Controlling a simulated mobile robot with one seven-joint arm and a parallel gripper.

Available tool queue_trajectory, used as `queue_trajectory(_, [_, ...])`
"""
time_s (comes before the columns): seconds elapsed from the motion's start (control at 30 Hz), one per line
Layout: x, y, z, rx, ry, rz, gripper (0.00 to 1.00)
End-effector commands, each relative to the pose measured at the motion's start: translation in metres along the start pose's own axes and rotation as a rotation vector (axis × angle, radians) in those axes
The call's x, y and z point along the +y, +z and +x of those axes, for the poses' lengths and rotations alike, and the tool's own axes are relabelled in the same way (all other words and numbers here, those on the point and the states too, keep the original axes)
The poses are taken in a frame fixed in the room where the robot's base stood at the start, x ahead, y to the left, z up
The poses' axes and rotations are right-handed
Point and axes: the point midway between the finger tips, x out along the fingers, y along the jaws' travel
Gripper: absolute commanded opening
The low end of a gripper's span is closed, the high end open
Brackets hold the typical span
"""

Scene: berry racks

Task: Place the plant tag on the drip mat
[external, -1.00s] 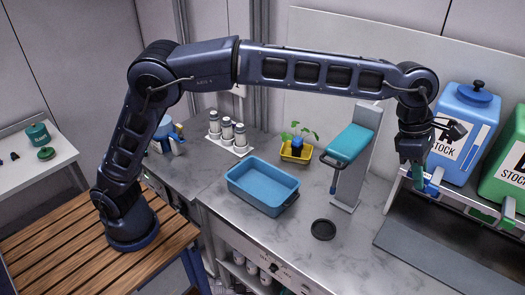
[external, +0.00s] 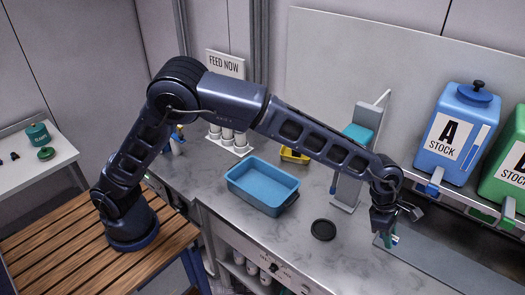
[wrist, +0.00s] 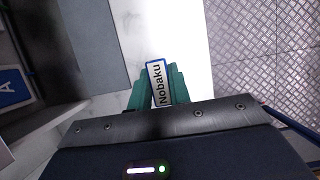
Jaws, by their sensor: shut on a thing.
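My gripper (external: 387,238) is shut on the plant tag (wrist: 158,84), a small white tag with a blue edge reading "Nobaku". In the wrist view the tag sits between the green fingers of my gripper (wrist: 158,90). In the external view the tag is too small to tell apart from the fingers. The drip mat (external: 445,268), a flat dark grey sheet, lies on the counter below the stock tanks. My gripper is low at the mat's left end; I cannot tell whether the tag touches anything. The mat also shows as a grey area in the wrist view (wrist: 95,45).
A blue stock tank (external: 455,165) and a green one (external: 508,180) stand on a shelf behind the mat. A black disc (external: 323,230), a blue tub (external: 262,192) and a teal-topped stand (external: 350,165) are to the left. The counter between disc and mat is clear.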

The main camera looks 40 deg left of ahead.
Motion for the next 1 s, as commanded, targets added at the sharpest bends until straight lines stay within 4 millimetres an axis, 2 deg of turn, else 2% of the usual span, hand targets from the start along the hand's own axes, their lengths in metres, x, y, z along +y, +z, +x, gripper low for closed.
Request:
queue_trajectory(0.4, [0.0,-0.036,0.084,0.003,-0.002,-0.002,0.0])
queue_trajectory(0.6, [-0.001,-0.05,0.118,0.002,-0.002,-0.002,0.0])
queue_trajectory(1.0, [-0.001,-0.061,0.147,0.002,-0.002,-0.001,0.0])
